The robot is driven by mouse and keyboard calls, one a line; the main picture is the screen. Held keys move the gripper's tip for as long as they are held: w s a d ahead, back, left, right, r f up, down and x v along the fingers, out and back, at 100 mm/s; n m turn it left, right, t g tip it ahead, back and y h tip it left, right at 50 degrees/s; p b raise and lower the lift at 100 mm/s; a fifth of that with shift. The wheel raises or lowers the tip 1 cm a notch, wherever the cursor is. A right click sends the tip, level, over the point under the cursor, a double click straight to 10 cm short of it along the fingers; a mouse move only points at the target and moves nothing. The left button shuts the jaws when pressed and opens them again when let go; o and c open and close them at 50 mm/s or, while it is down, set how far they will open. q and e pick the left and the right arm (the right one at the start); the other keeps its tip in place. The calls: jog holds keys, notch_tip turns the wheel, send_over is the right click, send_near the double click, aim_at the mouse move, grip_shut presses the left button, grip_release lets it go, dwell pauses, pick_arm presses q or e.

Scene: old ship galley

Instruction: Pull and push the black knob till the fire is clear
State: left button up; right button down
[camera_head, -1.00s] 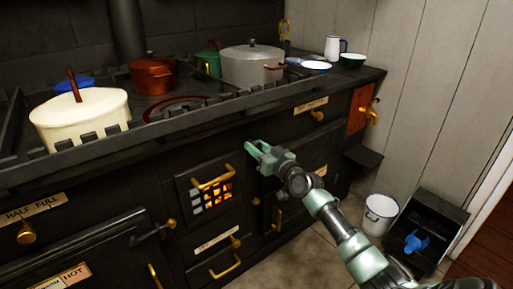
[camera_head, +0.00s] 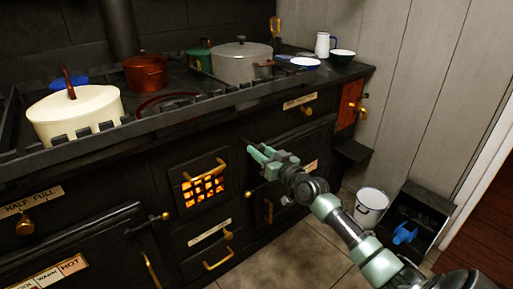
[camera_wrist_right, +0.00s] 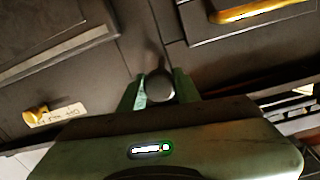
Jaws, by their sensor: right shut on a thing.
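The black knob (camera_wrist_right: 159,86) shows in the right wrist view as a dark round end between the two green fingers. My right gripper (camera_wrist_right: 158,92) is shut on it. In the head view my right gripper (camera_head: 258,154) is at the dark stove front, right of the fire door, and the knob cannot be made out there. The fire (camera_head: 204,191) glows orange through the square openings of the fire door (camera_head: 181,196), which has a brass handle. The openings look mostly bright orange. My left gripper is not in view.
Above is the stove top with a cream pot (camera_head: 75,118), a red pot (camera_head: 146,73) and a grey pot (camera_head: 240,65) behind a raised rail. A white bucket (camera_head: 370,207) and a black coal box (camera_head: 424,208) stand on the floor at right.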

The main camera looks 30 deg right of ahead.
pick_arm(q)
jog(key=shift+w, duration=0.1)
pick_arm(e)
jog(key=shift+w, duration=0.1)
jog(key=c, duration=1)
grip_release()
jog(key=shift+c, duration=0.2)
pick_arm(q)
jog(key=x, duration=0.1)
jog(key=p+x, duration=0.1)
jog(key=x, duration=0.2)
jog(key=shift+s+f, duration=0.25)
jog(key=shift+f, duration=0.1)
pick_arm(e)
jog(key=s, duration=0.7)
jog(key=shift+s+d, duration=0.15)
jog(key=shift+s, duration=0.2)
